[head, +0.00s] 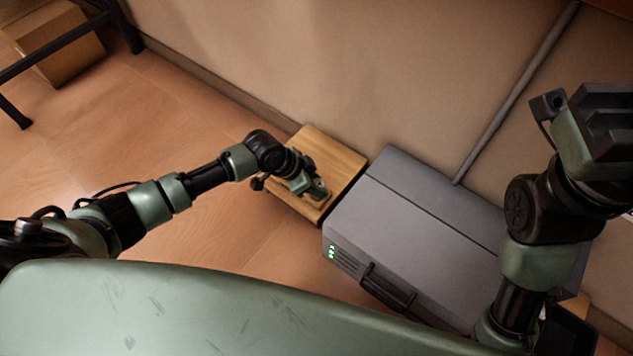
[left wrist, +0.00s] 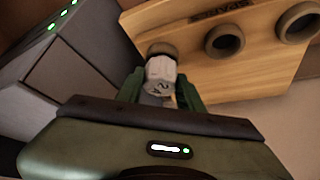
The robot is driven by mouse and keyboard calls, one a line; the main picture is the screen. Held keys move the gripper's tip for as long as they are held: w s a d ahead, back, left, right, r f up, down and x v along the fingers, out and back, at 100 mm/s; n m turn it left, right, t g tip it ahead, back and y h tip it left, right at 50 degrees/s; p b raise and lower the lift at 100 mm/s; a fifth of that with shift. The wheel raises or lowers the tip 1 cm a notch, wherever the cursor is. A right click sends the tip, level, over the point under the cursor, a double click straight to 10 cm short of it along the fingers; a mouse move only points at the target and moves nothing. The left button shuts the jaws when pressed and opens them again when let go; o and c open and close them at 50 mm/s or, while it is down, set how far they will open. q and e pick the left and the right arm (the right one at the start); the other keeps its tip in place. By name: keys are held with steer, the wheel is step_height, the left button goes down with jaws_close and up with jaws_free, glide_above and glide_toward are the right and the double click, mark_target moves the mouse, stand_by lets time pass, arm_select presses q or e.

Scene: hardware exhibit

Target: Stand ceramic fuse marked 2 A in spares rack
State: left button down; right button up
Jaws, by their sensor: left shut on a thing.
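The white ceramic fuse (left wrist: 161,70) shows a partly legible marking, which looks like a 2, on its end facing the left wrist camera. My left gripper (left wrist: 160,90) is shut on it. The spares rack (left wrist: 240,68) is a wooden board with dark-rimmed round sockets and a SPARES label. The fuse's far end overlaps the leftmost socket (left wrist: 161,47); I cannot tell whether it is inside. In the head view my left gripper (head: 316,192) is over the rack (head: 338,152) and hides the fuse. My right gripper (head: 600,115) is raised at the right; its jaws are unclear.
A grey case (head: 430,210) with a handle and green lights stands right beside the rack. Two other sockets, (left wrist: 225,40) and (left wrist: 298,22), look empty. A wall rises behind. Tiled floor (head: 200,110) is clear to the left. A cardboard box (head: 60,50) sits under a dark frame.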

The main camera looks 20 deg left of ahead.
stand_by(0.3)
arm_select(q)
steer(key=shift+f, duration=0.25)
steer(key=c, duration=0.8)
jaws_free()
steer(key=shift+c, duration=0.2)
steer(key=o, duration=0.5)
